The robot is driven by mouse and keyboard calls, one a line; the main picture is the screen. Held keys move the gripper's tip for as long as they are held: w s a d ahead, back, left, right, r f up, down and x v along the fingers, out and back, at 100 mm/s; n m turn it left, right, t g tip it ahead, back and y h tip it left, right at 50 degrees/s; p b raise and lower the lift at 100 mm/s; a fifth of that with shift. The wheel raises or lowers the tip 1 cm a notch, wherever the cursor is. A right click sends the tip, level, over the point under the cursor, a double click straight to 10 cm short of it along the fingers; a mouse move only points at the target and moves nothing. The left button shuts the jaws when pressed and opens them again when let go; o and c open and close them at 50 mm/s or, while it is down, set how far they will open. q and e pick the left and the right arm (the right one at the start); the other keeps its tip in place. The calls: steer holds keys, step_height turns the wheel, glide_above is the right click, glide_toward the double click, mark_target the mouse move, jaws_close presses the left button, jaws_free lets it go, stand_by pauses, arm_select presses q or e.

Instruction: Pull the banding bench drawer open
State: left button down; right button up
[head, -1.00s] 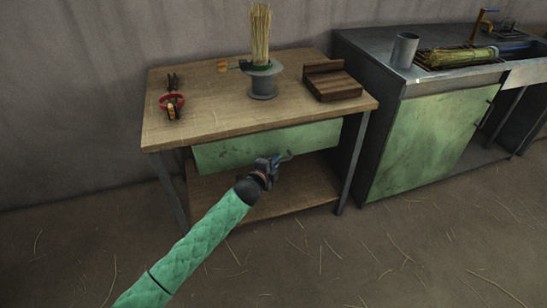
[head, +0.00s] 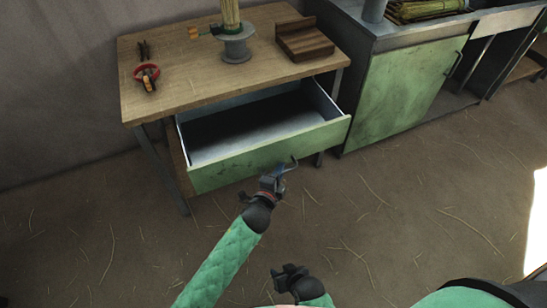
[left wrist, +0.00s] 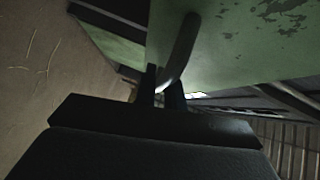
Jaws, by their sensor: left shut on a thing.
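The banding bench (head: 190,75) has a wooden top, and its green-fronted drawer (head: 232,162) stands well open, with a bare grey inside showing. My left gripper (head: 283,168) is at the drawer front and is shut on the metal drawer handle (head: 294,163). In the left wrist view the curved handle (left wrist: 181,45) runs down between the two dark fingers (left wrist: 163,92), against the green drawer front (left wrist: 240,45). My right gripper (head: 288,273) is low in the head view, apart from the bench; its fingers are too small and dark to read.
On the bench top are a grey spool stand (head: 236,48) holding a straw bundle (head: 231,14), a dark wooden block (head: 304,40) and a red-rimmed item (head: 147,73). A green-doored metal cabinet (head: 405,95) stands to the right. The floor in front is clear except for loose straws.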

arm_select(q)
steer(key=shift+s+d, duration=0.2)
steer(key=shift+s, duration=0.5)
arm_select(e)
steer(key=shift+r, duration=0.6)
arm_select(q)
steer(key=c, duration=1.5)
jaws_free()
steer(key=v, duration=0.7)
steer(key=shift+s+a, duration=0.2)
steer(key=shift+s, duration=0.15)
arm_select(e)
step_height(320, 180, down, 2)
steer(key=shift+f, duration=0.1)
